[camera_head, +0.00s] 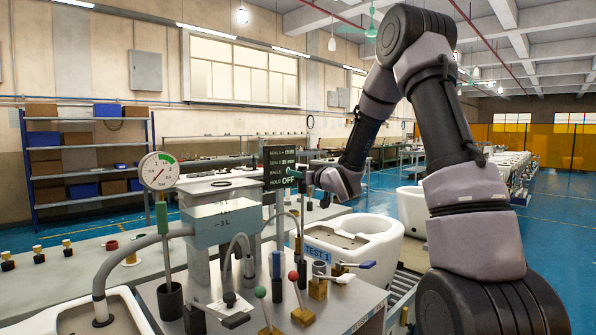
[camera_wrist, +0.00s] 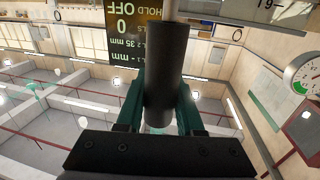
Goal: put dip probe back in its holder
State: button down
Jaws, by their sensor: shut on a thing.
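My gripper (camera_head: 303,178) is in front of the dark display, above the bench. In the wrist view its teal fingers (camera_wrist: 160,112) are shut on the black cylindrical handle of the dip probe (camera_wrist: 166,70). A pale rod continues from the handle past the frame's upper edge; this view is upside down, so the rod points downward. In the head view the probe's thin shaft (camera_head: 300,222) appears to hang upright below my gripper; its lower end is hard to make out among the bench fittings. A dark upright tube (camera_head: 277,266) stands nearby; I cannot tell whether it is the holder.
A clear water tank (camera_head: 222,222), curved hoses and red- and green-knobbed levers (camera_head: 294,277) crowd the bench. A white toilet (camera_head: 365,238) marked TEST 1 stands behind.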

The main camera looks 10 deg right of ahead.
aim_at(302, 195)
jog(key=shift+f, duration=3.6)
jog(key=shift+c, duration=2.3)
grip_release()
jog(key=v, duration=1)
jog(key=shift+s, duration=0.4)
jog(key=shift+d, duration=0.1)
